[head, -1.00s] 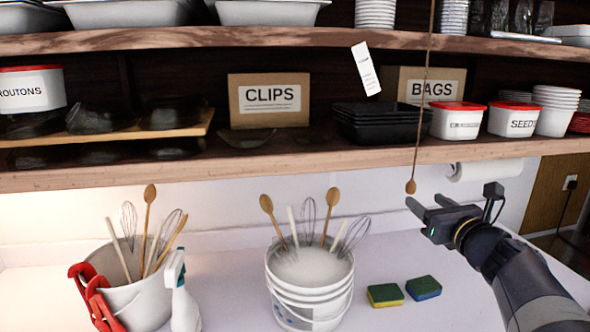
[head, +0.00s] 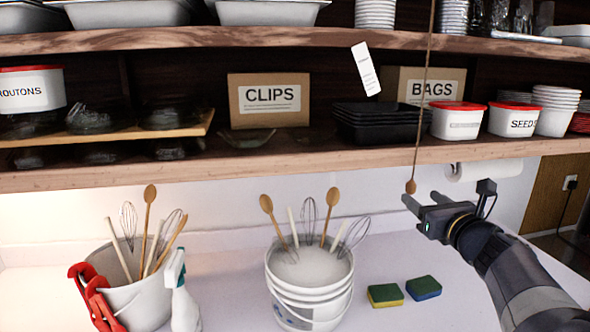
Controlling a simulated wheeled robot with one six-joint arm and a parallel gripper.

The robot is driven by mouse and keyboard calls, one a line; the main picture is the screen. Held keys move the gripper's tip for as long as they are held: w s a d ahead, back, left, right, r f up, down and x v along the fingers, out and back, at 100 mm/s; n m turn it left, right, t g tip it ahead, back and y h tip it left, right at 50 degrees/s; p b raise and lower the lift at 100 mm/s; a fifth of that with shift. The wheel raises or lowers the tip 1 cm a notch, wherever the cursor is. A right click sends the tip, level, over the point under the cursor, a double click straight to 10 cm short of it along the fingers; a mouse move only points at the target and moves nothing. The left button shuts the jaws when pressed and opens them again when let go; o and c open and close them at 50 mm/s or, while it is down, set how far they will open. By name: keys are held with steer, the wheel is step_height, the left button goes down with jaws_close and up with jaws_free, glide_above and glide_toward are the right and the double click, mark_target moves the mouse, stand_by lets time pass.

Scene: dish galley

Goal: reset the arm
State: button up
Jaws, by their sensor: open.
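My gripper (head: 423,203) is at the right of the head view, its two fingers apart and nothing between them. It points left, in front of the wall and above the counter, just below the shelf edge. A cord (head: 423,110) with a small wooden knob (head: 410,187) hangs down close to the fingertips. I cannot tell whether the knob touches them.
A white bucket (head: 312,300) of whisks and spoons stands mid-counter. Two sponges (head: 385,295) (head: 424,287) lie right of it. A grey-white bucket (head: 140,298) with red clips (head: 92,295) and a spray bottle (head: 182,300) stand left. A loaded shelf (head: 300,160) runs above.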

mark_target(413, 193)
steer(key=w, duration=0.3)
steer(key=shift+w+a, duration=0.3)
steer(key=shift+a, duration=0.05)
steer(key=shift+f, duration=0.3)
